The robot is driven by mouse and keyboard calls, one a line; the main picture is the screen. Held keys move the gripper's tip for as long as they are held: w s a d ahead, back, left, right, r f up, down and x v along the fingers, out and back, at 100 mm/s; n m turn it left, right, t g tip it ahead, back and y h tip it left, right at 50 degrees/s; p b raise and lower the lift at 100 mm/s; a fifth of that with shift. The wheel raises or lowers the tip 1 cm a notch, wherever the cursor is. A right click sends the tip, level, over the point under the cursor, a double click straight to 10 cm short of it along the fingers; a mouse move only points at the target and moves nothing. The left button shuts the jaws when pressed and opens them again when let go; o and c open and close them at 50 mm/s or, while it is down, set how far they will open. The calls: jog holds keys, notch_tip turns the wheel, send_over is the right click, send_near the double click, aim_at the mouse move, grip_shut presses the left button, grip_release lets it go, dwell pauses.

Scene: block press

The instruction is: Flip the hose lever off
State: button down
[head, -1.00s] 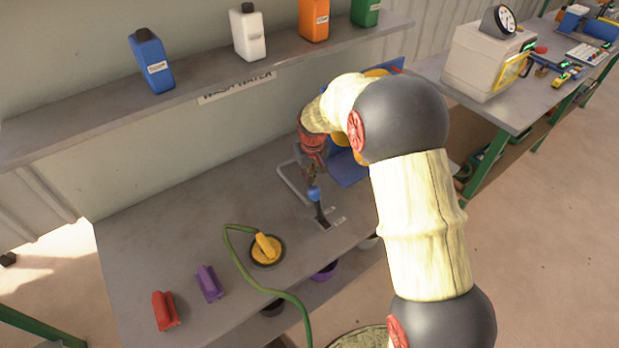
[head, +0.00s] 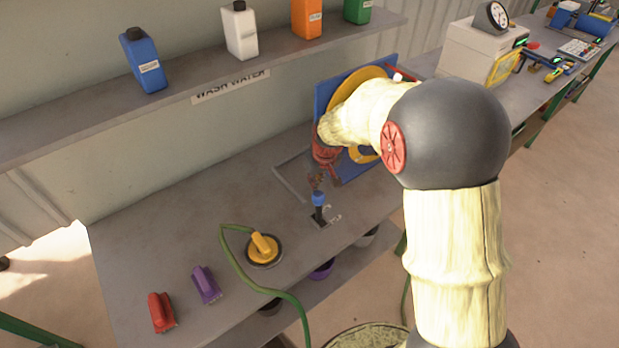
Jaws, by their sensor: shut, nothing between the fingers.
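The hose lever (head: 319,213) is a short black handle with a blue knob (head: 319,199), standing on the bench in the middle of the head view. Small labels lie beside its base, too small to read. My gripper (head: 316,183) is shut and empty, pointing down just behind and above the blue knob. I cannot tell whether its tips touch the knob. A green hose (head: 242,270) runs from near a yellow handle on a dark round base (head: 263,248) over the bench's front edge.
A blue board with a yellow ring (head: 357,88) stands behind my wrist. A red block (head: 161,312) and a purple block (head: 206,285) lie at the front left of the bench. Bottles stand on the shelf above.

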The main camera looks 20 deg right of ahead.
jog(key=s+d, duration=0.2)
jog(key=s, duration=0.7)
jog(key=shift+d+f, duration=0.15)
jog(key=shift+f, duration=0.25)
jog(key=shift+s, duration=0.1)
jog(key=w+r+p, duration=0.2)
jog(key=w+r, duration=0.2)
jog(key=s+d+r+p, duration=0.1)
jog(key=s+r, duration=0.4)
jog(key=s, duration=0.2)
jog(key=shift+s+d+r+p, duration=0.15)
jog(key=shift+d+r+p, duration=0.1)
jog(key=shift+d+p, duration=0.1)
